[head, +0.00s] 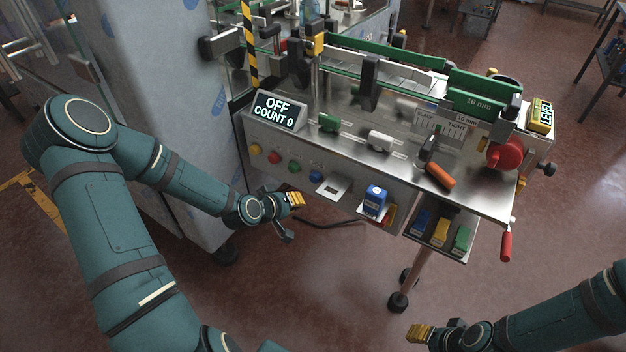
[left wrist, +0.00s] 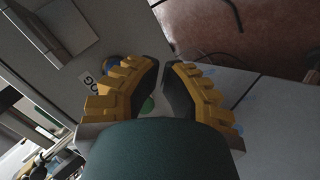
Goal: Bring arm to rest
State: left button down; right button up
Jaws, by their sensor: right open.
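My left arm comes in from the left in the head view. Its gripper (head: 290,213) hangs in front of the machine's lower left front, below the row of buttons, with nothing in it. In the left wrist view its two yellow-backed fingers (left wrist: 166,82) stand apart, with the machine's front panel beyond them. My right gripper (head: 436,329) is low at the bottom right of the head view, over the floor and away from the machine. It is open and holds nothing that I can see.
The steel filling machine (head: 400,190) carries a display (head: 278,111) reading OFF, COUNT 0. A blue box (head: 375,201) sits on its front, and a tray (head: 440,238) holds several coloured blocks. A red-handled crank (head: 506,245) sticks out at right. Floor (head: 320,290) between the grippers is clear.

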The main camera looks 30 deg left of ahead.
dwell(0.4)
pick_arm(q)
jog(key=s+d+f+m+g+h, duration=0.1)
jog(key=s+d+f+m+g, duration=0.15)
jog(key=d, duration=0.45)
jog(key=s+d+f+m+g+h, duration=0.1)
jog(key=s+d+f, duration=0.15)
jog(key=d, duration=0.45)
jog(key=s+d+f+m+g, duration=0.4)
jog(key=s+d, duration=0.4)
jog(key=s, duration=0.2)
jog(key=shift+d+g, duration=0.25)
jog(key=shift+g, duration=0.3)
